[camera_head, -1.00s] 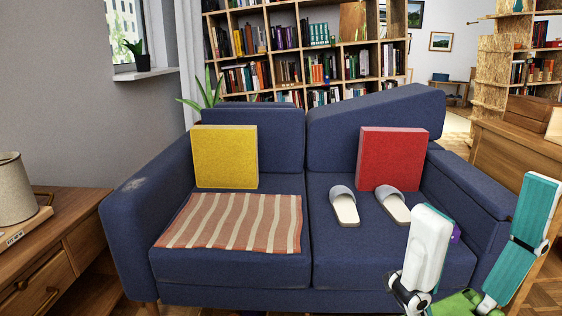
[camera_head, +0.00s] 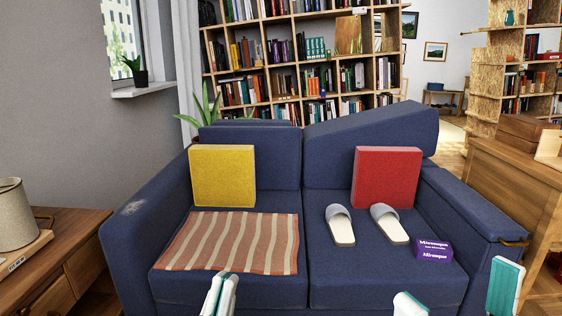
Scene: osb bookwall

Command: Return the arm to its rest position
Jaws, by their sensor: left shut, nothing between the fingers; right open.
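My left gripper (camera_head: 220,294) shows at the bottom edge, in front of the sofa's left seat. Its two fingers are together with nothing between them. My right gripper (camera_head: 457,297) is at the bottom right, its white and teal fingers wide apart and empty. The rest of both arms is out of frame. A purple box (camera_head: 434,251) with white lettering sits on the right seat cushion, beyond the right gripper and apart from it.
A blue sofa (camera_head: 370,285) holds a yellow cushion (camera_head: 223,175), a red cushion (camera_head: 386,177), a striped cloth (camera_head: 232,243) and two slippers (camera_head: 340,226). A wooden cabinet (camera_head: 50,262) stands left, another (camera_head: 520,185) right. Bookshelves (camera_head: 290,20) stand behind.

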